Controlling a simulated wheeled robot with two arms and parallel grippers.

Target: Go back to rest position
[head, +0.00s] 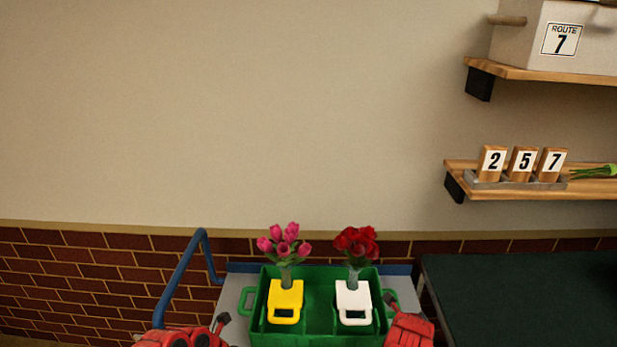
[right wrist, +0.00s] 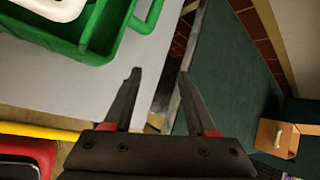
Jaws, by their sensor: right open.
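My right gripper (right wrist: 160,82) is open with nothing between its fingers in the right wrist view. In the head view it (head: 390,299) is at the right side of the green crate (head: 320,318), partly hidden by its red arm. My left gripper (head: 222,320) shows only a dark fingertip left of the crate; its jaws cannot be made out. The crate holds a yellow handled carrier (head: 286,300) with pink tulips (head: 284,240) on the left. A white handled carrier (head: 353,300) with red flowers (head: 356,243) is on the right.
The crate sits on a grey cart (head: 236,290) with a blue handle (head: 182,275). A dark green table (head: 520,295) stands to the right. Wall shelves hold number blocks 2, 5, 7 (head: 523,161), a green-stemmed item (head: 597,171) and a "Route 7" box (head: 570,40).

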